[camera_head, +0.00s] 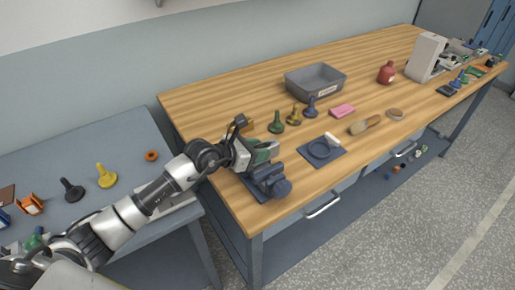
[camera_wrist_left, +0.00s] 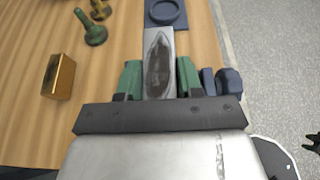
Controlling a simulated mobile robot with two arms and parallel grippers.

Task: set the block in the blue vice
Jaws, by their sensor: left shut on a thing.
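My left gripper (camera_head: 264,153) is over the near left corner of the wooden bench, its green fingers just above and behind the blue vice (camera_head: 272,184). In the left wrist view the gripper (camera_wrist_left: 160,82) is shut on a grey metal block (camera_wrist_left: 160,62) with a dark patch on its face. The block sticks out forward between the green fingers. The vice shows in part in the left wrist view (camera_wrist_left: 228,82), right of the fingers; the gripper hides the rest. In the head view the block is mostly hidden. My right gripper is not in view.
A brass block (camera_wrist_left: 58,76) stands left of the gripper. A green bobbin-like piece (camera_head: 276,122) and a round blue dish on a mat (camera_head: 320,149) are close by. A grey bin (camera_head: 315,80) stands farther back. The bench's front edge is just beyond the vice.

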